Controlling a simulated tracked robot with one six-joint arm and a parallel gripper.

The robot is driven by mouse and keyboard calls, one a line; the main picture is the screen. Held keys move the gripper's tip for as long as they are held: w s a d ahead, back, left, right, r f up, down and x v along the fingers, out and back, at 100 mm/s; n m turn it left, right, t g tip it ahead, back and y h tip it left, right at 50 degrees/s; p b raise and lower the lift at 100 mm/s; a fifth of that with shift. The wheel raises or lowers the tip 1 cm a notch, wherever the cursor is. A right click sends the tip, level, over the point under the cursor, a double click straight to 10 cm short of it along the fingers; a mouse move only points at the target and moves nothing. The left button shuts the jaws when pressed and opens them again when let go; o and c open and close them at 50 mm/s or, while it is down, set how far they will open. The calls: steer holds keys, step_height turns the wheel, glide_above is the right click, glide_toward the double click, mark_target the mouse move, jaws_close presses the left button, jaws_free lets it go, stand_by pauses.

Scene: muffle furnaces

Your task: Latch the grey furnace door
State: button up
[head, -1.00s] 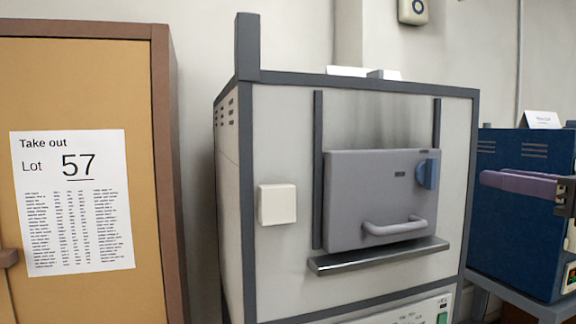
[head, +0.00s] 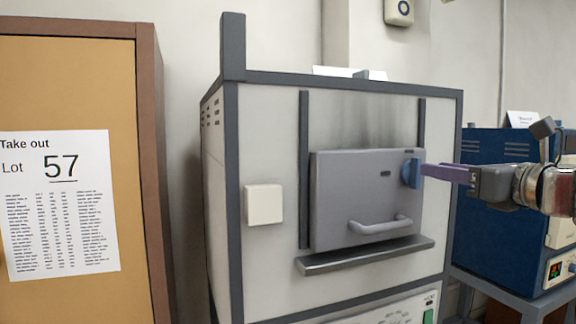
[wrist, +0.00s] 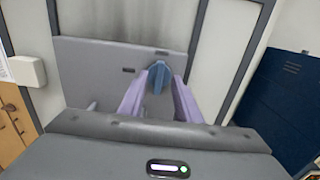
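The grey furnace door (head: 350,195) is down in front of the furnace, its handle (head: 380,226) low on it. A blue latch knob (head: 411,172) sits at its upper right, its long side roughly upright. In the wrist view the blue knob (wrist: 158,77) shows between the tips of my gripper (wrist: 160,88), with the grey door (wrist: 92,67) behind it. My gripper (head: 428,172) has purple fingers and comes in from the right in the head view, tips at the knob's right edge. The fingers are apart; I cannot tell whether they touch the knob.
A ledge (head: 365,256) juts out below the door. A white box (head: 263,204) is on the furnace front, left of the door. A blue furnace (head: 495,225) stands at right. A tan cabinet with a "Take out Lot 57" sheet (head: 58,205) stands at left.

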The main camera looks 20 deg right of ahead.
mark_target(414, 173)
steer(key=w, duration=0.4)
steer(key=shift+w+a, duration=0.1)
steer(key=shift+c, duration=0.2)
